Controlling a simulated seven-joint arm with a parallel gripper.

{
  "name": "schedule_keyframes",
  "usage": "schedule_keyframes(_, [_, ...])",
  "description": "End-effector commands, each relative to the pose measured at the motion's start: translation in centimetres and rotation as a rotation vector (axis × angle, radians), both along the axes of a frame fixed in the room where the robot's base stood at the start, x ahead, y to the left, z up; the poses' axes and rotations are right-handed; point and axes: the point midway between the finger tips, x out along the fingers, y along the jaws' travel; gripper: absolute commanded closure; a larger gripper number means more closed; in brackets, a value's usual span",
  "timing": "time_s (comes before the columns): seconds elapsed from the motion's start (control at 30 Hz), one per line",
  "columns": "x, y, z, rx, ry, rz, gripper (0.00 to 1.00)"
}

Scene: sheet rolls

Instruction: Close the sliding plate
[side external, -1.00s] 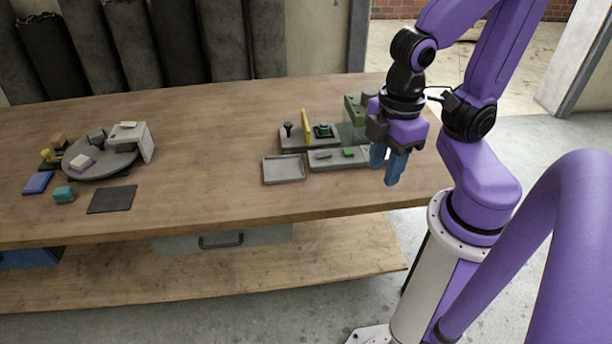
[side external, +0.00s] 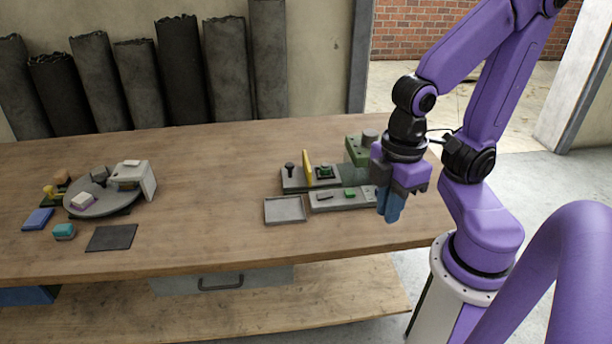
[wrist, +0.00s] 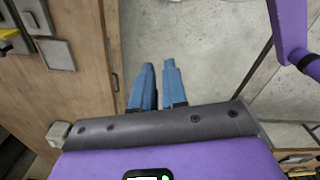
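The side view shows a grey fixture (side external: 296,184) on the right part of the bench, with a dark knob (side external: 290,168), an upright yellow plate (side external: 307,168) and a green block (side external: 325,172). A lower grey slab (side external: 335,201) with a dark bar and a small green piece (side external: 349,192) lies in front. I cannot tell which part is the sliding plate. My gripper (side external: 391,219) points down to the right of the slab and partly covers its right end. In the wrist view its blue fingers (wrist: 157,64) are a narrow gap apart, with nothing between them. The yellow part (wrist: 8,33) shows top left.
A shallow grey tray (side external: 285,210) lies left of the slab. A green machine block (side external: 361,150) stands behind. A round grey turntable (side external: 93,205) with several small items is far left, by a dark mat (side external: 111,238). The bench middle is clear.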

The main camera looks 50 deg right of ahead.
Motion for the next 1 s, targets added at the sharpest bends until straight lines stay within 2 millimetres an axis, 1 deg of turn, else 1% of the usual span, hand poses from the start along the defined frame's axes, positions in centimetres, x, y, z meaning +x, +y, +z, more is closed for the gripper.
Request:
schedule_keyframes(0.07, [0.8,0.4,0.1,-0.01,-0.004,-0.032,1.0])
schedule_keyframes(0.17, [3.0,1.2,0.2,-0.039,-0.018,-0.13,1.0])
schedule_keyframes(0.27, [6.7,2.2,0.1,-0.082,-0.044,-0.286,1.0])
schedule_keyframes(0.3, [8.4,2.6,0.0,-0.1,-0.056,-0.357,1.0])
schedule_keyframes(0.37, [11.0,2.9,-0.3,-0.128,-0.076,-0.464,1.0])
schedule_keyframes(0.4, [12.8,3.0,-0.5,-0.145,-0.091,-0.533,1.0])
schedule_keyframes(0.57, [19.9,2.6,-2.0,-0.216,-0.153,-0.809,1.0])
schedule_keyframes(0.6, [21.6,2.3,-2.6,-0.234,-0.17,-0.879,1.0])
schedule_keyframes(0.67, [24.2,1.6,-3.4,-0.26,-0.196,-0.98,1.0])
schedule_keyframes(0.7, [25.8,1.0,-4.1,-0.277,-0.215,-1.049,1.0])
schedule_keyframes(0.77, [28.2,0.0,-5.1,-0.302,-0.244,-1.15,1.0])
schedule_keyframes(0.8, [29.8,-0.8,-5.9,-0.318,-0.266,-1.217,1.0])
schedule_keyframes(0.87, [32.0,-2.2,-7.1,-0.344,-0.298,-1.318,1.0])
schedule_keyframes(0.9, [33.4,-3.3,-8.0,-0.36,-0.321,-1.383,1.0])
schedule_keyframes(0.97, [35.3,-5.0,-9.4,-0.384,-0.356,-1.482,1.0])
schedule_keyframes(1.0, [36.5,-6.2,-10.3,-0.4,-0.382,-1.544,1.0])
